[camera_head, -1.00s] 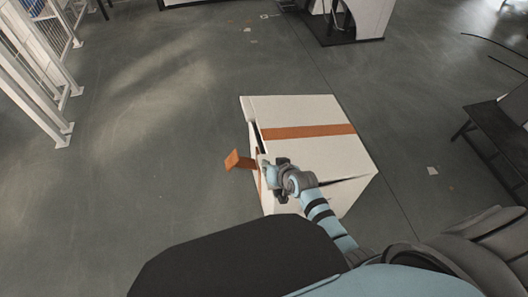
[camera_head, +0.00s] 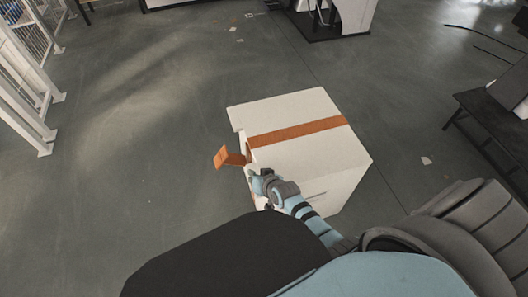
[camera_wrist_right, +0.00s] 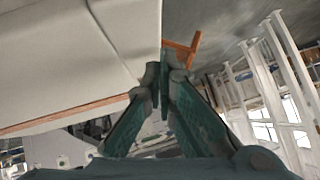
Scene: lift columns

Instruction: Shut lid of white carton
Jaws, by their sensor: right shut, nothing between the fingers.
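The white carton (camera_head: 335,187) stands on the floor in the middle of the head view. Its lid (camera_head: 285,108) lies across the top, with an orange band over it. An orange tab (camera_head: 229,157) sticks out from the carton's left side. My right gripper (camera_head: 256,182) is at the carton's near left edge, just below the tab. In the right wrist view, the right gripper (camera_wrist_right: 160,82) is shut and empty, close beside the white carton wall (camera_wrist_right: 90,45). The orange tab (camera_wrist_right: 182,48) shows beyond its fingertips. Whether the fingers touch the carton is unclear. My left gripper is not in view.
A white rail structure (camera_head: 22,95) stands at the left. A dark bench (camera_head: 490,115) is at the right, and a white and black stand (camera_head: 340,18) is at the back. The grey floor around the carton is mostly clear.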

